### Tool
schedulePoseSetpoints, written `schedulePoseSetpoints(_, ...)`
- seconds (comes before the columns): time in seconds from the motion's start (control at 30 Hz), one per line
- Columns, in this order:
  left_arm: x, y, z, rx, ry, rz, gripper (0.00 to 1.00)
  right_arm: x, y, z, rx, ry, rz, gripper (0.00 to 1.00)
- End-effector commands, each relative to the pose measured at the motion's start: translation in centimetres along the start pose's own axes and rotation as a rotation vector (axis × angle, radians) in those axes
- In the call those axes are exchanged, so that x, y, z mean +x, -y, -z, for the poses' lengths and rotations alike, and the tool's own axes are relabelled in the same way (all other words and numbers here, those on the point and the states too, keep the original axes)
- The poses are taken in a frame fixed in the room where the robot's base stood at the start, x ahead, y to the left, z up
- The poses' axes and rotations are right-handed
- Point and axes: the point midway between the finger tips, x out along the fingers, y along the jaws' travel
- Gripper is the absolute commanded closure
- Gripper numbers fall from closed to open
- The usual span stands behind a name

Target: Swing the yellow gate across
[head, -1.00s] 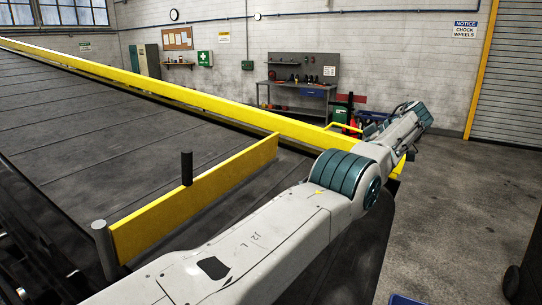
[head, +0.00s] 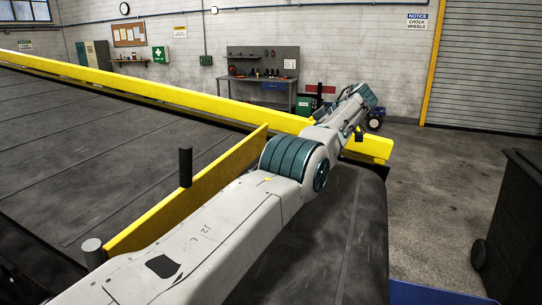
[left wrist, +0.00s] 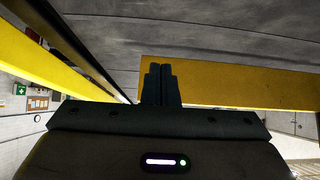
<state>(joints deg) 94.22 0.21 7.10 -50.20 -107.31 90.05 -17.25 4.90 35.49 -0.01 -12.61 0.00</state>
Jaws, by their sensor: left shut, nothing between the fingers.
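The yellow gate (head: 205,182) is a flat panel standing on edge over the dark belt. Its near end meets a grey round post (head: 94,252), and its far end is close to the yellow side rail (head: 180,98). A black upright peg (head: 185,167) rises at the gate's top edge. My left arm crosses in front of the gate; its gripper is not clearly seen in the head view. In the left wrist view the left gripper (left wrist: 161,70) is shut and empty, its fingers overlapping the left end of the gate (left wrist: 235,85). I cannot tell whether they touch. My right gripper is out of view.
The wide dark belt (head: 70,150) slopes up to the left behind the gate. A dark bin (head: 515,225) stands at the right, with a blue edge (head: 435,293) at the bottom. Open concrete floor lies right of the belt. A workbench (head: 262,88) is by the back wall.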

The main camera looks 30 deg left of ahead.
Motion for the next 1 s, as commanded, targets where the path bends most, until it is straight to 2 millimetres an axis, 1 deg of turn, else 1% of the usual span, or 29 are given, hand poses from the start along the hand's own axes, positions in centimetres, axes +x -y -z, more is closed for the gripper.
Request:
schedulePoseSetpoints(0.03,0.9,0.0,-0.5,-0.002,0.0,0.001,1.0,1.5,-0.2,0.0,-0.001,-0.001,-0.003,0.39)
schedulePoseSetpoints(0.17,1.8,0.0,-0.5,-0.002,0.001,0.001,1.0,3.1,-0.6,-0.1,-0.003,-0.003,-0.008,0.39)
schedulePoseSetpoints(0.2,2.5,0.0,-0.6,-0.002,0.001,0.003,1.0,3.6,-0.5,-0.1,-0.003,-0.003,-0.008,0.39)
schedulePoseSetpoints(0.37,4.4,0.0,-0.5,-0.003,0.0,0.002,1.0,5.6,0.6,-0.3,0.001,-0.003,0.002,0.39)
schedulePoseSetpoints(0.4,4.5,0.0,-0.1,-0.002,0.0,0.003,1.0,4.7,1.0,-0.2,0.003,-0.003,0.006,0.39)
schedulePoseSetpoints(0.5,5.8,0.0,0.0,-0.002,0.0,0.003,1.0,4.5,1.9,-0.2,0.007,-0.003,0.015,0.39)
schedulePoseSetpoints(0.57,6.6,0.1,0.0,-0.002,-0.001,0.002,1.0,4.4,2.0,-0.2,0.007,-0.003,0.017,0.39)
schedulePoseSetpoints(0.6,7.2,0.0,0.2,-0.001,-0.001,0.004,1.0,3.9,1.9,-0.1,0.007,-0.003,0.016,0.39)
schedulePoseSetpoints(0.7,8.7,0.1,0.2,0.0,-0.001,0.004,1.0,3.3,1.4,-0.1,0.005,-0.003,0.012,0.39)
schedulePoseSetpoints(0.8,9.5,0.1,1.8,-0.003,0.0,0.003,1.0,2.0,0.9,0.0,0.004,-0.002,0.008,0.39)
schedulePoseSetpoints(1.0,10.9,0.0,2.9,0.0,0.0,0.001,1.0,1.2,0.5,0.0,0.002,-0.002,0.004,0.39)
